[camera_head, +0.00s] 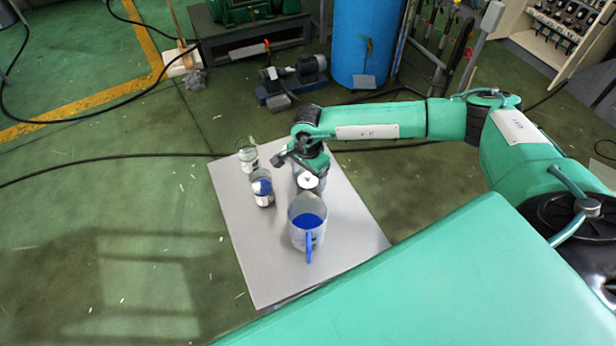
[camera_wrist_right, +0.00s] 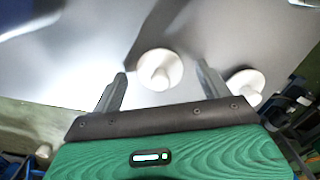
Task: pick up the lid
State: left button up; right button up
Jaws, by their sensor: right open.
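In the right wrist view a white round lid (camera_wrist_right: 158,70) with a knob in its middle shows between the two fingers of my right gripper (camera_wrist_right: 163,72). The fingers are apart and do not appear to touch it. A second white round piece (camera_wrist_right: 247,84) with a knob shows at the right, partly behind the right finger. In the head view my right gripper (camera_head: 308,160) is above the grey table, and a white round top (camera_head: 308,182) shows just below it. The gripper and wrist hide part of what stands there. My left gripper is not in view.
On the grey table (camera_head: 350,245) a clear jug (camera_head: 306,206) with a blue handle stands in front of the gripper. A small glass container with blue (camera_head: 262,188) and a clear beaker (camera_head: 247,155) stand to the left. The table's front left is clear.

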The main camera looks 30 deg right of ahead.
jog(key=c, duration=1.1)
jog(key=shift+o, duration=0.2)
jog(key=shift+r, duration=0.1)
